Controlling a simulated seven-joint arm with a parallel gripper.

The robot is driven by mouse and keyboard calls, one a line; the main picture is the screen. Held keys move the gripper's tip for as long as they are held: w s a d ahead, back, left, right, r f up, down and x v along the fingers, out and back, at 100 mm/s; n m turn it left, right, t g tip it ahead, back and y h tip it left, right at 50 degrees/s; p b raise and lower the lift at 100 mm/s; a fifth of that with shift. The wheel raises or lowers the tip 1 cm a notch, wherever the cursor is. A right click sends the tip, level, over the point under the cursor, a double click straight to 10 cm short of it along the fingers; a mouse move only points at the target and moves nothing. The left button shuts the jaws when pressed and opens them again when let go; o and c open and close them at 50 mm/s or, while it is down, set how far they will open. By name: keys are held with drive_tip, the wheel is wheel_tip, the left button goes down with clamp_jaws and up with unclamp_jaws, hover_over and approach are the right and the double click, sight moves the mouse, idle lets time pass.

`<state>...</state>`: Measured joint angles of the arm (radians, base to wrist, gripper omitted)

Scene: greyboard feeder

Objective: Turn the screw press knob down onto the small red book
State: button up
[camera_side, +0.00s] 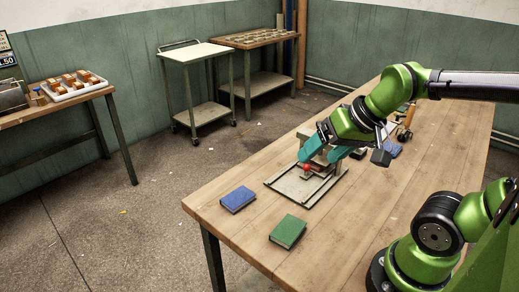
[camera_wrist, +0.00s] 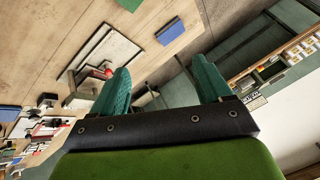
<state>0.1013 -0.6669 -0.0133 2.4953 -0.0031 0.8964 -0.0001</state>
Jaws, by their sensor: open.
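The screw press stands on a flat metal base plate (camera_side: 285,186) on the wooden table, largely hidden behind my gripper. A round red knob (camera_side: 307,168) shows just below my teal fingers in the side view. A red part also shows in the wrist view (camera_wrist: 108,73), beside the left finger; I cannot tell whether it is the knob or the small red book. I cannot make out the red book for certain. My gripper (camera_side: 326,157) is open, with its fingers close above the press; in the wrist view its fingers (camera_wrist: 161,68) are spread with nothing between them.
A blue book (camera_side: 238,199) and a green book (camera_side: 288,231) lie on the table in front of the press. Another blue item (camera_side: 390,150) and several small things lie behind my gripper. The table's front left corner is clear.

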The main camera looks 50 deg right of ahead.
drive_tip(key=shift+s+a+r, duration=0.1)
drive_tip(key=shift+a+r, duration=0.05)
drive_tip(key=shift+a, duration=0.15)
drive_tip(key=shift+w+d+r+n+g+h, duration=0.2)
drive_tip(key=shift+w+d+r+n+g, duration=1.25)
drive_tip(key=shift+d, duration=2.9)
drive_tip(key=shift+w+d+r+g+h, duration=0.2)
drive_tip(key=shift+w+d+r+g, duration=0.5)
drive_tip(key=shift+w+d+r, duration=2.05)
drive_tip(key=shift+w+d+r+n+g+h, duration=0.2)
drive_tip(key=shift+w+d+r+n+g, duration=0.5)
drive_tip(key=shift+w+d, duration=3.65)
drive_tip(key=shift+g, duration=0.35)
drive_tip(key=s+d+f, duration=0.1)
drive_tip(key=f, duration=0.4)
drive_tip(key=s+d+f, duration=0.1)
drive_tip(key=f, duration=0.5)
drive_tip(key=s+d+f, duration=0.1)
drive_tip(key=f, duration=0.5)
drive_tip(key=shift+s+d, duration=0.1)
drive_tip(key=shift+c, duration=0.3)
